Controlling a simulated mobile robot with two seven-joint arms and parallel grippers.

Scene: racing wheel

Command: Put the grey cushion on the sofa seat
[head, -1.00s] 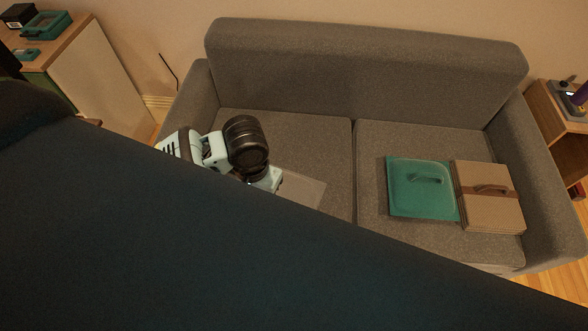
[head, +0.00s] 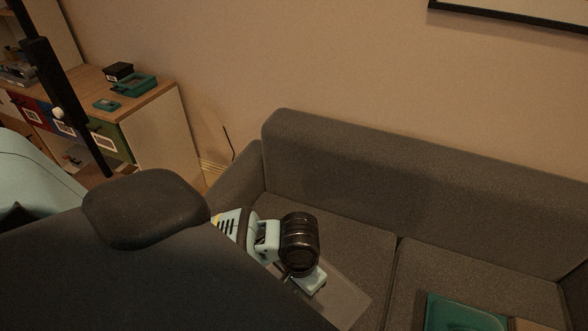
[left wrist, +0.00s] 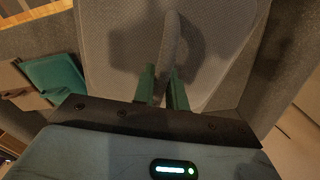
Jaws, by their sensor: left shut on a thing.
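The grey cushion (head: 346,297) shows in the head view as a flat pale grey panel over the left half of the sofa seat (head: 338,232). In the left wrist view the cushion (left wrist: 117,42) fills the upper middle, with a raised grey loop handle (left wrist: 169,40). My left gripper (left wrist: 164,90) is shut on this handle, its green fingers on either side. In the head view the gripper (head: 312,281) is above the cushion and hides part of it. I cannot tell whether the cushion touches the seat. My right gripper is not in view.
A teal cushion (head: 458,312) lies on the right seat, partly cut off, with a tan one (head: 535,325) beside it. The sofa back (head: 420,190) stands behind. A wooden cabinet (head: 155,100) with small boxes is at left. A dark shape hides the lower left.

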